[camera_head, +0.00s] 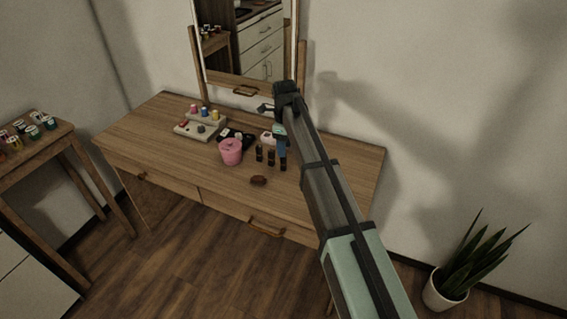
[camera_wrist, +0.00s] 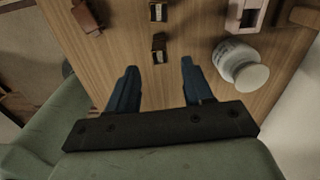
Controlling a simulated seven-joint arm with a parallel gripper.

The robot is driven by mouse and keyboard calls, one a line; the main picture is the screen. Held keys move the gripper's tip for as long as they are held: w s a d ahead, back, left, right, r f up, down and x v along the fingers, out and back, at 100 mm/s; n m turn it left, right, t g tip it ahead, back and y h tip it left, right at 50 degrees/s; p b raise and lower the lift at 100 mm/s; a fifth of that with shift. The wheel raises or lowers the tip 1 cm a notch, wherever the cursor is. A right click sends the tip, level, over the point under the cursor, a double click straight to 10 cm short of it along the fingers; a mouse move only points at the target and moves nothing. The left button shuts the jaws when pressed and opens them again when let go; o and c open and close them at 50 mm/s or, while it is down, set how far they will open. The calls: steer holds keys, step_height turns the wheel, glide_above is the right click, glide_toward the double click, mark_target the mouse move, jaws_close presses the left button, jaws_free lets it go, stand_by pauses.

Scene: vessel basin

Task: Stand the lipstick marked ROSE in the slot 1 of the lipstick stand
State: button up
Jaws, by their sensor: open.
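Small upright dark lipsticks stand in a row on the wooden dressing table. One lipstick (camera_head: 259,153) and another beside it (camera_head: 271,158) show in the head view. In the wrist view the nearer lipstick (camera_wrist: 158,48) is just beyond my open fingertips, apart from them, with another lipstick (camera_wrist: 158,10) behind it. I cannot read any ROSE mark. My gripper (camera_wrist: 157,76) is open, with nothing seen between its fingers; in the head view its blue fingers (camera_head: 281,147) reach down at the row's right end. A pale stepped stand (camera_head: 187,129) holds small coloured pieces; I cannot make out slot numbers.
A pink cup (camera_head: 231,152) stands left of the lipsticks. A reddish-brown object (camera_head: 258,180) lies in front; it also shows in the wrist view (camera_wrist: 87,18). A white jar (camera_wrist: 240,65) is close to my right finger. The table's front left is clear; a mirror stands behind.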

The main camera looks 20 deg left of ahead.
mark_target(283, 162)
steer(key=shift+a+f, duration=0.2)
steer(key=shift+f, duration=2.7)
jaws_close()
